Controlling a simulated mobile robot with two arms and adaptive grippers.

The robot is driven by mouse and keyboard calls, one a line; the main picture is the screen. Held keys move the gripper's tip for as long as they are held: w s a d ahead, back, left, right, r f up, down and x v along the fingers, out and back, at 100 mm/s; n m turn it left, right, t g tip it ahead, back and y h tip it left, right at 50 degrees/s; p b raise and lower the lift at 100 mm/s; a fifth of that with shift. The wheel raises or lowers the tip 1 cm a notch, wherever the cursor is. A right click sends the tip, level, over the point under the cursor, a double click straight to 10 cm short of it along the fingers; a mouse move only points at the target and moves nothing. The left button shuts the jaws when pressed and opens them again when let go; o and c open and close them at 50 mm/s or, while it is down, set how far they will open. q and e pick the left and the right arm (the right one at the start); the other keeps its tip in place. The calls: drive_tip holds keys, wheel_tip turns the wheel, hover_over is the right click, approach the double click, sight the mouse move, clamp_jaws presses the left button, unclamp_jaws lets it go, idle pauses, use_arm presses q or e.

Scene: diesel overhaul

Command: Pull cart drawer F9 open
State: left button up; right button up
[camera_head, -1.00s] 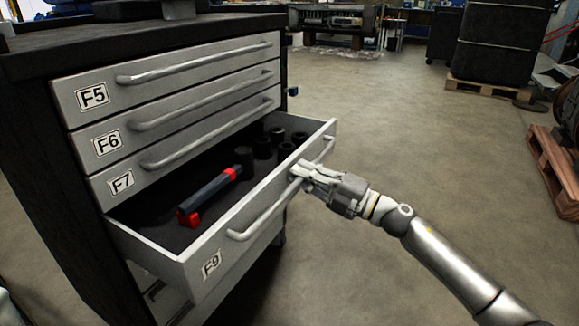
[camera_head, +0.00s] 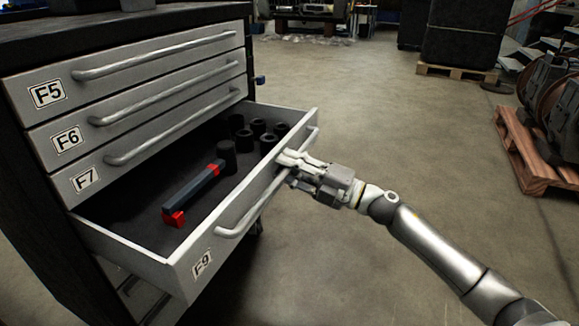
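Cart drawer F9 (camera_head: 202,264) is the lowest fully visible drawer of the tool cart, and it stands well out from the cart. Its front carries a long light handle (camera_head: 234,229). My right gripper (camera_head: 287,162) is at the far part of this handle, with its fingers closed around the bar. The exact finger contact is partly hidden. Inside the drawer lie a red and dark grey hammer (camera_head: 197,190) and several black sockets (camera_head: 245,139). My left gripper is out of view.
Drawers F5 (camera_head: 47,93), F6 (camera_head: 67,139) and F7 (camera_head: 85,179) above are shut. A wooden pallet (camera_head: 520,150) with reels stands at the right. Another pallet (camera_head: 458,72) bears a black container (camera_head: 465,35) at the back. The floor in front of the drawer is clear.

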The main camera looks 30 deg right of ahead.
idle(0.3)
drive_tip(key=v, duration=1.2)
idle(0.4)
